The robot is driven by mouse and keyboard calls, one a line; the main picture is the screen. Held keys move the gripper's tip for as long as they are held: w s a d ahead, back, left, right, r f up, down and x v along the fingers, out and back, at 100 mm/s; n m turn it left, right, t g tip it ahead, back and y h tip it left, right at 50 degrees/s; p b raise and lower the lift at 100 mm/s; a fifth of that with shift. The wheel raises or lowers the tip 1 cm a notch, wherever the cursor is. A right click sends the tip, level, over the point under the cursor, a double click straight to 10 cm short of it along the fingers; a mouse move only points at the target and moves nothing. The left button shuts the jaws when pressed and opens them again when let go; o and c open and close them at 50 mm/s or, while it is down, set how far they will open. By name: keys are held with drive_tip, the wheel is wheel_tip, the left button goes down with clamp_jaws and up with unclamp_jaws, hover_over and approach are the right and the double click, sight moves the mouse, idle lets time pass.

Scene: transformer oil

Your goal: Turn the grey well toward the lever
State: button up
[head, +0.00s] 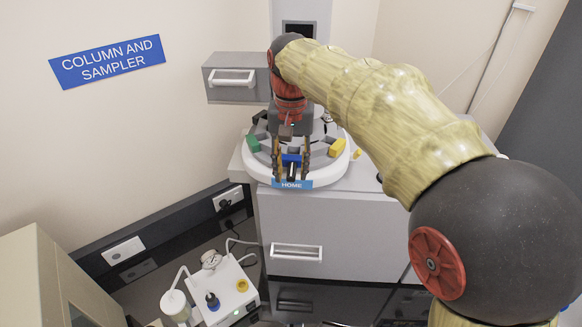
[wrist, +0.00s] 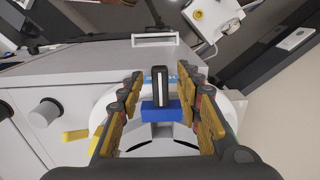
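A round white carousel (head: 262,170) stands on a grey cabinet. It carries a green block (head: 253,145), a yellow block (head: 337,147) and a blue block (head: 291,158) at the front by the HOME label. The blue block (wrist: 161,111) has a black upright piece (wrist: 160,84) at it. My gripper (head: 290,170) points down over the front of the carousel. In the wrist view my gripper (wrist: 160,80) is open, its fingers on either side of the black piece with gaps. A small yellow piece (wrist: 76,135), possibly the lever, lies beside the rim. I cannot make out a grey well for certain.
A grey drawer box (head: 232,78) stands behind the carousel at left. The cabinet has a drawer handle (head: 297,252) in front. A white device (head: 228,290) with a gauge stands lower left. A grey knob (wrist: 45,112) shows on the cabinet in the wrist view.

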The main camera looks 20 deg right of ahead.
drive_tip(key=c, duration=0.3)
clamp_jaws()
idle(0.6)
